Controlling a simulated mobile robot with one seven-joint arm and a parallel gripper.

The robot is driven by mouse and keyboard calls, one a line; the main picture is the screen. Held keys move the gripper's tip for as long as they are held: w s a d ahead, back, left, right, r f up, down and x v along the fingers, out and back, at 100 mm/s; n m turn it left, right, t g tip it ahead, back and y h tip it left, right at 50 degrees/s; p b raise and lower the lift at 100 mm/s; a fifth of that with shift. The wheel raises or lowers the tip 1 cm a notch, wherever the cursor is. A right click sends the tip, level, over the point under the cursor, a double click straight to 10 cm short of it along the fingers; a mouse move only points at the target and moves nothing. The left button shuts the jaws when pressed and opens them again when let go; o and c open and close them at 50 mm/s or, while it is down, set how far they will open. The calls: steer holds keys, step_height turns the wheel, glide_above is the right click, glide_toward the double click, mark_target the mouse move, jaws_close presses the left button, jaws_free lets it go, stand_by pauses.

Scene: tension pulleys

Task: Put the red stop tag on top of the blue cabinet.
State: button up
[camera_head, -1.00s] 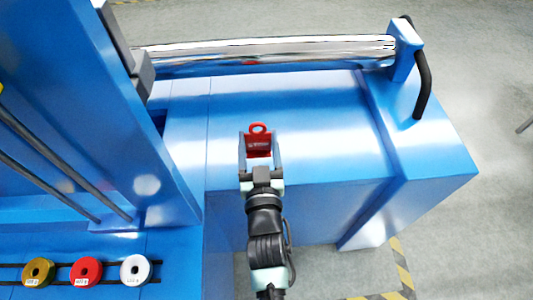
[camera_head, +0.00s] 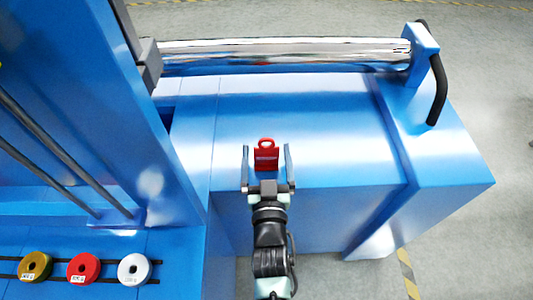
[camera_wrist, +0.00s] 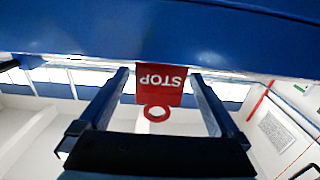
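The red stop tag (camera_head: 266,156) rests on the top of the blue cabinet (camera_head: 320,130), near its front edge. Its ring points away from me in the head view. My gripper (camera_head: 266,163) is open, with one finger on each side of the tag and a clear gap to both. In the wrist view the tag (camera_wrist: 161,88) appears upside down with "STOP" readable, between the spread fingers (camera_wrist: 160,80). The tag's contact with the surface is hard to see in the wrist view.
A shiny metal roller (camera_head: 285,54) runs along the back of the cabinet, with a black handle (camera_head: 437,90) at its right. A tall blue upright (camera_head: 120,110) stands at the left. Yellow, red and white pulleys (camera_head: 83,269) sit at the lower left.

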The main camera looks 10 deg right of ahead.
steer(key=shift+r, duration=0.2)
steer(key=s+a+p, duration=0.2)
steer(key=s, duration=0.9)
steer(key=shift+s+a, duration=0.15)
steer(key=shift+s, duration=0.25)
